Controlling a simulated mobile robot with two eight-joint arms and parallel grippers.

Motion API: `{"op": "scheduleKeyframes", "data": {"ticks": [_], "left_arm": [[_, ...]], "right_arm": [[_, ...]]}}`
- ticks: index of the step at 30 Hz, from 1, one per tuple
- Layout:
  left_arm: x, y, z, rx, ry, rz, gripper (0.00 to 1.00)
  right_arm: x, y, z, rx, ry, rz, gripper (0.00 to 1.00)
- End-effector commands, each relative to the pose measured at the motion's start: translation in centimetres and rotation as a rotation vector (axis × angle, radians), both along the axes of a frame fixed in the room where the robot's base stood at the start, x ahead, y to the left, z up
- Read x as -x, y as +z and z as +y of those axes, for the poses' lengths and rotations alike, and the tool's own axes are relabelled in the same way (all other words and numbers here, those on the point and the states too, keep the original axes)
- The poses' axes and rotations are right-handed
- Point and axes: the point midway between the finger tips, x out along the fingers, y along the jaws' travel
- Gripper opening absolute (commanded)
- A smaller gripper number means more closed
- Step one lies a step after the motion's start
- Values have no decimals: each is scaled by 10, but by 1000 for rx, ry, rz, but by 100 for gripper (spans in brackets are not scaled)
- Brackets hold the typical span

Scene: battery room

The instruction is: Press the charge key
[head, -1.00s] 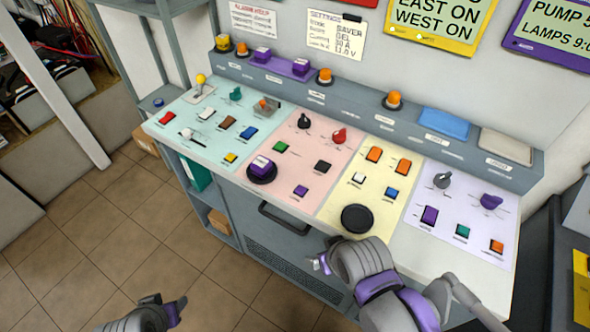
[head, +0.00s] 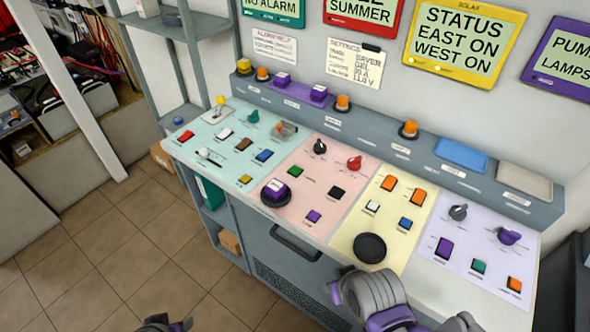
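The console (head: 445,282) has green, pink, yellow and lilac panels with coloured keys, knobs and levers. Their small labels are unreadable, so I cannot tell which key is the charge key. Keys include red (head: 186,136), blue (head: 264,155), green (head: 296,171), black (head: 338,192), orange (head: 389,182) and purple (head: 444,247). My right gripper (head: 334,292) is just off the console's front edge, below the round black pad (head: 370,248); its finger opening is hidden. My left gripper (head: 180,324) shows only partly at the bottom edge, over the floor, away from the console. Neither visibly touches a key.
A raised ledge (head: 375,123) behind the panels carries orange and purple buttons. A purple-topped button (head: 275,192) stands on the pink panel. A settings card (head: 354,64) and display signs (head: 463,42) hang on the wall. A drawer handle (head: 297,243) juts from the front. Floor at left is clear.

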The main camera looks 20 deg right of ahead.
Motion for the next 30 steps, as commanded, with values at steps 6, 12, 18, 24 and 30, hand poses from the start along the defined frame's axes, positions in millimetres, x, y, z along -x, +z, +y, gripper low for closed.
{"op": "scheduleKeyframes", "data": {"ticks": [6, 12, 18, 24, 30], "left_arm": [[0, 0, 0, 0, 0, 0, 50], [0, 0, 0, 0, 0, 0, 50], [0, 0, 0, 0, 0, 0, 50], [0, 0, 0, 0, 0, 0, 50], [0, 0, 0, 0, 0, 0, 50]], "right_arm": [[0, 0, 0, 0, 0, 0, 4], [0, 0, 0, 0, 0, 0, 0], [0, 0, 0, 0, 0, 0, 0], [0, 0, 0, 0, 0, 0, 0], [0, 0, 0, 0, 0, 0, 0]]}}
